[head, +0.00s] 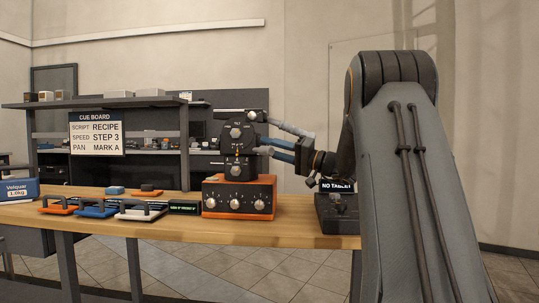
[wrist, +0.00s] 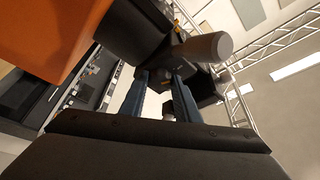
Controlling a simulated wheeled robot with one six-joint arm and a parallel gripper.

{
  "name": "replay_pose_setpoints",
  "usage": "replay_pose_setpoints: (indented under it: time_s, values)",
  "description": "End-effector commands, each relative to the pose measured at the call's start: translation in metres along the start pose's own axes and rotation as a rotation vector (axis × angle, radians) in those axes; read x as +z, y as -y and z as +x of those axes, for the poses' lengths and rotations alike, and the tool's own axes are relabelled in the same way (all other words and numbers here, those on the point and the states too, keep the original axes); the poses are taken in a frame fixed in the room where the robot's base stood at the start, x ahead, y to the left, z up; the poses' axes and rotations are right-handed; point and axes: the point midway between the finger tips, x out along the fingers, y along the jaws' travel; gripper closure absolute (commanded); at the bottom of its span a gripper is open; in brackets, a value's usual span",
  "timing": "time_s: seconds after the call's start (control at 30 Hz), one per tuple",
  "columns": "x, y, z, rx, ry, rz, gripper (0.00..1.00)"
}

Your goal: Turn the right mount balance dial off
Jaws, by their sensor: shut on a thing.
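The black camera mount (head: 238,145) stands on an orange box with several dials (head: 238,197) on the workbench. It has round knobs on its front face. My gripper (head: 261,147) reaches in from the right, its two blue fingers at the mount's right side. The wrist view shows the fingertips (wrist: 163,80) closed around a small dark part at the mount, which appears to be the right mount balance dial. That dial is mostly hidden by the fingers, and its setting cannot be read.
A grey pan handle (head: 293,130) sticks out from the mount just above my fingers; it looms close in the wrist view (wrist: 200,48). A dark block with a "NO TABLET" sign (head: 337,186) stands below my wrist. Several coloured trays (head: 96,208) lie left on the workbench (head: 150,230).

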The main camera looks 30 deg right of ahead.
Motion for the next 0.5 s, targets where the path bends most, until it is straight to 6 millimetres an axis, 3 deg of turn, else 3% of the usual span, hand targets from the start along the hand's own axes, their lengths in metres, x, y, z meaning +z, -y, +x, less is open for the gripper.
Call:
replay_pose_setpoints:
  time_s: [0.47,0.5]
  values:
    - [0.0006,-0.0009,-0.0002,-0.002,0.001,-0.007,0.93]
    - [0.0006,-0.0009,-0.0002,-0.002,0.001,-0.007,0.68]
